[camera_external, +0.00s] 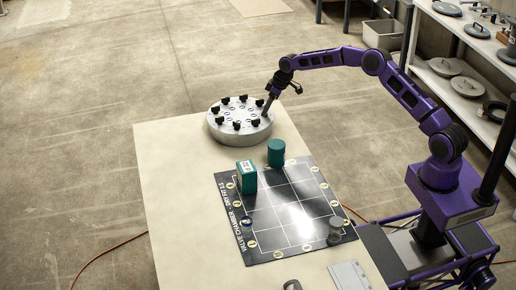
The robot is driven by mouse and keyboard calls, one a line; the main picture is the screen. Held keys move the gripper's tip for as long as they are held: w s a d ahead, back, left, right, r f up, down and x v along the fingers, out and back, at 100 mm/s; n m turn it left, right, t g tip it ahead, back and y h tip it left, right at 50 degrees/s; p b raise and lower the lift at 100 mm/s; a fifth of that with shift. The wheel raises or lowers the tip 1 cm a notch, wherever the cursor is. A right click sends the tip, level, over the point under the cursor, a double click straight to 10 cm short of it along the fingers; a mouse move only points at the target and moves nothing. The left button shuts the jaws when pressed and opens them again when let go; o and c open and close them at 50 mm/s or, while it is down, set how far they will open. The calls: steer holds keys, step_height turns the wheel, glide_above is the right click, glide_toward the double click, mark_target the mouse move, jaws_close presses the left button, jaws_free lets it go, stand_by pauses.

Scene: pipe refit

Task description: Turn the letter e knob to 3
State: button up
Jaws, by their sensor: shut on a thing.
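A round grey valve body (223,134) sits at the far end of the table, with several black knobs around its top. My purple arm reaches over it from the right. My gripper (266,112) is at the right part of its top, shut on a knob that the fingers mostly hide. The letters and numbers by the knobs are too small to read, so I cannot tell which knob is e or where it points.
A black gridded board (262,219) lies on the table (181,215), bearing a green box (247,180), a teal cylinder (276,153) and a grey cylinder (335,230). A shelf (462,85) with discs stands at the right. The table's left strip is clear.

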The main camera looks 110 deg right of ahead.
jaws_close()
steer(key=m+b, duration=0.1)
steer(key=m, duration=0.1)
steer(key=m+g+h, duration=0.1)
steer(key=m, duration=0.1)
steer(key=shift+w+a+m+b, duration=0.15)
steer(key=shift+m+b, duration=0.15)
steer(key=shift+b, duration=0.05)
steer(key=m+g, duration=0.1)
steer(key=m, duration=0.2)
steer(key=m+g+h, duration=0.1)
steer(key=m, duration=0.1)
steer(key=shift+w+m, duration=0.1)
steer(key=shift+m, duration=0.3)
